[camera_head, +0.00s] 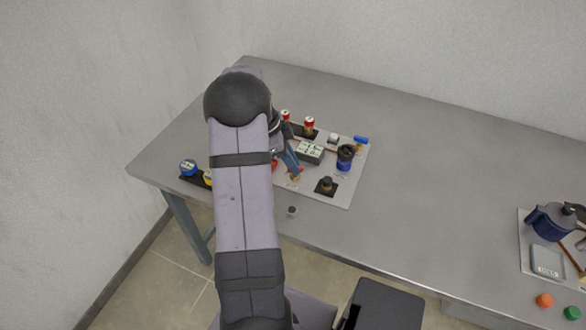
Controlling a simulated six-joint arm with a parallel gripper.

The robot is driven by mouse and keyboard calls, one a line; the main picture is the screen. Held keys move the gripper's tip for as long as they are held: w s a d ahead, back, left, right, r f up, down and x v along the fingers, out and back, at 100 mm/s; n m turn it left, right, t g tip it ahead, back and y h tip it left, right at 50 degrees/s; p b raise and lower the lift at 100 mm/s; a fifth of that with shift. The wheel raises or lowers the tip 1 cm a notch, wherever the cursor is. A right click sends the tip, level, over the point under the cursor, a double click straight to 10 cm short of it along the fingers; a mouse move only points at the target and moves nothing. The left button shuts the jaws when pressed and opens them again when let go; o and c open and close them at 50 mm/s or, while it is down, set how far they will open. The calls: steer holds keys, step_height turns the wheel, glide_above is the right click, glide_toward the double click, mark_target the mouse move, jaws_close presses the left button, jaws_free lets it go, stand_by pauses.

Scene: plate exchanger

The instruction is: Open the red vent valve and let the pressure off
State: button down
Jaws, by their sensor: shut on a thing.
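My arm reaches across the board (345,190) in the head view and hides part of it. My gripper (295,171) points down at the front of the board. Its bluish fingers are shut on the red vent valve (294,185), a small brass fitting with red parts. The arm and fingers partly cover the valve, so how far its handle is turned cannot be told. Another small red part (274,167) shows just left of the fingers.
Nearby stand two red-capped parts (309,123), a plate block (310,152), a dark blue cup-like part (345,157), a blue-handled valve (361,141) and a black knob (326,185). A blue-topped part (188,167) is left of my arm. A blue pot (551,220) stands far right.

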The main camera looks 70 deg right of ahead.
steer(key=n+b, duration=0.1)
steer(key=n+t+h+b, duration=0.1)
steer(key=n+b, duration=0.1)
steer(key=shift+s+a+f+n, duration=0.1)
steer(key=shift+f+n, duration=0.05)
steer(key=shift+n, duration=0.15)
steer(key=n+t+h+b, duration=0.1)
steer(key=n+b, duration=0.1)
steer(key=n, duration=0.1)
steer(key=shift+s+n, duration=0.1)
steer(key=shift+n, duration=0.2)
steer(key=n, duration=0.1)
steer(key=n+t, duration=0.1)
steer(key=n, duration=0.1)
steer(key=shift+s+a+r+h, duration=0.1)
steer(key=shift+r+h, duration=0.2)
steer(key=shift+n+t+p, duration=0.55)
steer(key=shift+n+t, duration=0.05)
steer(key=shift+n, duration=0.7)
steer(key=shift+f, duration=0.1)
steer(key=c, duration=1.8)
jaws_free()
steer(key=shift+o, duration=0.2)
steer(key=b+v, duration=0.1)
steer(key=v, duration=0.6)
